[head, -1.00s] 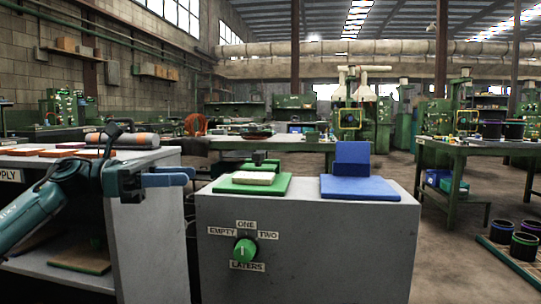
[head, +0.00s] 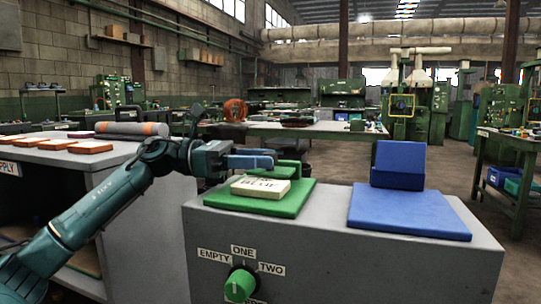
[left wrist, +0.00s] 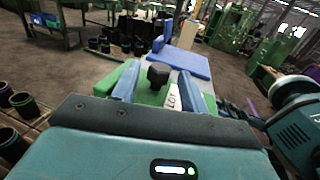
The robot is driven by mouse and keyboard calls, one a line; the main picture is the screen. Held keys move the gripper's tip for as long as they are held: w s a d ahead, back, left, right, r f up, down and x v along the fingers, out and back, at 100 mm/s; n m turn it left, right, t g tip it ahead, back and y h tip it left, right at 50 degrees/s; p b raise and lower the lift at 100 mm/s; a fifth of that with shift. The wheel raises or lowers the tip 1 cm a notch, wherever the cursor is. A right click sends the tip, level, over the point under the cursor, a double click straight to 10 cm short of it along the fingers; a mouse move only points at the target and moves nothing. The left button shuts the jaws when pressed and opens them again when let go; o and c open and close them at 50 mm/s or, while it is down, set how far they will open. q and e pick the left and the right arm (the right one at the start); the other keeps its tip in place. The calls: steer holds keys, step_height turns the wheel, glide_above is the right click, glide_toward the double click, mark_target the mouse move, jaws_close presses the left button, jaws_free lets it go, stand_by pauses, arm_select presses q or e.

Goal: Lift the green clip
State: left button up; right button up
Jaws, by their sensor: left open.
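The green clip (head: 288,169) stands at the back of a green plate (head: 292,203) on the grey cabinet. A cream block with dark lettering (head: 260,188) lies on the plate in front of it. My left gripper (head: 252,160) is open, with blue fingers beside the clip's left end in the head view, partly covering it. In the left wrist view a dark knob (left wrist: 158,75) shows between the two fingers (left wrist: 158,88), with green below it. I cannot tell whether the fingers touch the clip. My right gripper is not in view.
A blue plate with an upright blue block (head: 398,165) sits at the right on the cabinet top. A green dial (head: 240,285) with labels is on the cabinet front. A supply shelf (head: 60,152) with reddish pads and a roll stands at the left.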

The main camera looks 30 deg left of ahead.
arm_select(q)
steer(key=shift+x, duration=1.05)
steer(key=shift+c, duration=0.2)
